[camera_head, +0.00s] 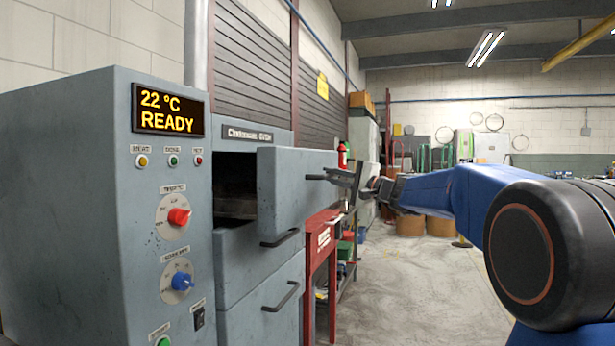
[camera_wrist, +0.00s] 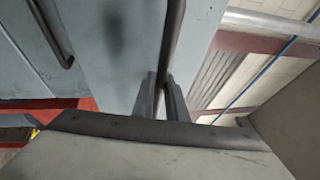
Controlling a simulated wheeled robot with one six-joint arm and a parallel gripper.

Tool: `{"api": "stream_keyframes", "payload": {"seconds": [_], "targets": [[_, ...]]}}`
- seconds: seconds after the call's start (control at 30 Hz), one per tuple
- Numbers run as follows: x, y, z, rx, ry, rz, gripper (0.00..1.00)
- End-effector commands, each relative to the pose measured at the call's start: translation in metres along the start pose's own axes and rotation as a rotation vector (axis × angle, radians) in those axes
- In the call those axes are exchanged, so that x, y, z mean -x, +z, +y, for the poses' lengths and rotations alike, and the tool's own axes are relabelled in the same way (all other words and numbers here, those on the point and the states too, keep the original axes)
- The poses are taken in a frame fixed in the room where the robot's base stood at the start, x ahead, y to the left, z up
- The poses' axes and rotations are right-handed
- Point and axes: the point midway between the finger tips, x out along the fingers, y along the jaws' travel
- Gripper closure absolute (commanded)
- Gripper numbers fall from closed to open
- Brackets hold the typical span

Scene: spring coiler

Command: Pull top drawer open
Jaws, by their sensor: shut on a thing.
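The top drawer (camera_head: 290,192) of the grey cabinet stands partly open, with a dark gap showing behind its front. Its front panel fills the upper middle of the wrist view (camera_wrist: 115,50). My gripper (camera_head: 343,180) is at the right of the drawer front, shut on the black drawer handle (camera_head: 316,177). In the wrist view my gripper's two dark fingers (camera_wrist: 161,97) close around the handle bar (camera_wrist: 172,40). Part of the handle is hidden by the fingers.
The control panel (camera_head: 170,215) with a red knob and a blue knob stands at the left. A red workbench (camera_head: 322,245) stands behind the drawers. The floor at the right is clear.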

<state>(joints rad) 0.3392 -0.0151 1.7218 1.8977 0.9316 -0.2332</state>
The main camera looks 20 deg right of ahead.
Motion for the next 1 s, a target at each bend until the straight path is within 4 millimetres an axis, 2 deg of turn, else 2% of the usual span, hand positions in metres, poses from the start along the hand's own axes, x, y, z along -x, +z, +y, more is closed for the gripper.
{"api": "stream_keyframes", "payload": {"seconds": [0.03,0.2,0.5,0.73,1.0], "targets": [[0.016,-0.008,-0.002,0.002,0.002,0.006,1.00],[0.060,-0.026,-0.011,0.001,0.002,0.006,1.00],[0.122,-0.052,-0.024,0.000,0.003,0.003,1.00],[0.150,-0.063,-0.030,0.000,0.002,0.001,1.00],[0.161,-0.067,-0.032,-0.001,0.002,-0.001,1.00]]}}
